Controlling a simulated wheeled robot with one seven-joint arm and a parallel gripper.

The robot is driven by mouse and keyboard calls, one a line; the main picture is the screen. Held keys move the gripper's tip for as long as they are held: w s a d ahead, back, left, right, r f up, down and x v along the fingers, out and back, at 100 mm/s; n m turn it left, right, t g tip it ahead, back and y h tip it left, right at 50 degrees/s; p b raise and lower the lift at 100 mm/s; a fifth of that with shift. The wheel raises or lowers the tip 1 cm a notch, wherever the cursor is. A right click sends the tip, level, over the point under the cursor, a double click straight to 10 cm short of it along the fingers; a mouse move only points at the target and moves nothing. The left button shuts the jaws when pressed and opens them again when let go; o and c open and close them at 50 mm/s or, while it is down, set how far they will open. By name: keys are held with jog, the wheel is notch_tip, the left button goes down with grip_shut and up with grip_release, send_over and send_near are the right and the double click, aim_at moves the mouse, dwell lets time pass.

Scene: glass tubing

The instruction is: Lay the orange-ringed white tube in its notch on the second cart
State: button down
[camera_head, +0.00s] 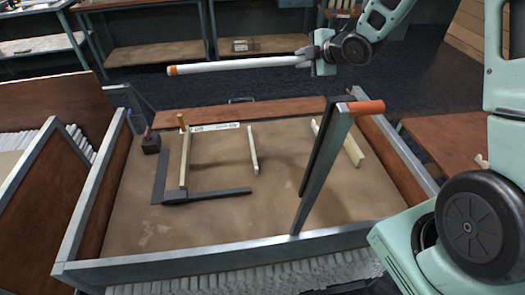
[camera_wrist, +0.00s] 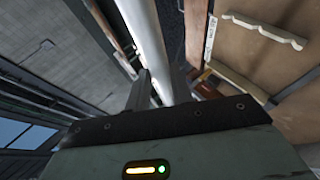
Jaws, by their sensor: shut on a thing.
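The white tube (camera_head: 235,65) is held roughly level in the air above the far side of the cart bed, with its orange ring (camera_head: 173,70) at the left end. My gripper (camera_head: 306,60) is shut on its right end. In the wrist view the white tube (camera_wrist: 148,35) runs up and away between the fingers of my gripper (camera_wrist: 160,88). The cart (camera_head: 150,225) below has a brown bed with pale notched wooden strips: a left one (camera_head: 186,158), a middle one (camera_head: 253,150) and a right one (camera_head: 350,150). I cannot tell which notch belongs to the tube.
A dark L-shaped square (camera_head: 205,194) and a small dark block (camera_head: 151,144) lie at the left. Raised grey rails edge the cart. Shelves (camera_head: 160,54) stand at the back.

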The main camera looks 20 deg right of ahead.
jog(key=f+b, duration=0.7)
jog(key=f, duration=0.3)
jog(key=f+b, duration=0.7)
jog(key=f, duration=0.4)
jog(key=w+f+b, duration=0.1)
jog(key=f+b, duration=0.6)
jog(key=f, duration=0.4)
jog(key=shift+a+f+b, duration=0.1)
jog(key=shift+a+b, duration=0.25)
jog(key=shift+f, duration=0.1)
jog(key=shift+f+b, duration=0.35)
jog(key=shift+b, duration=0.15)
jog(key=c, duration=1.6)
grip_release()
jog(key=o, duration=0.4)
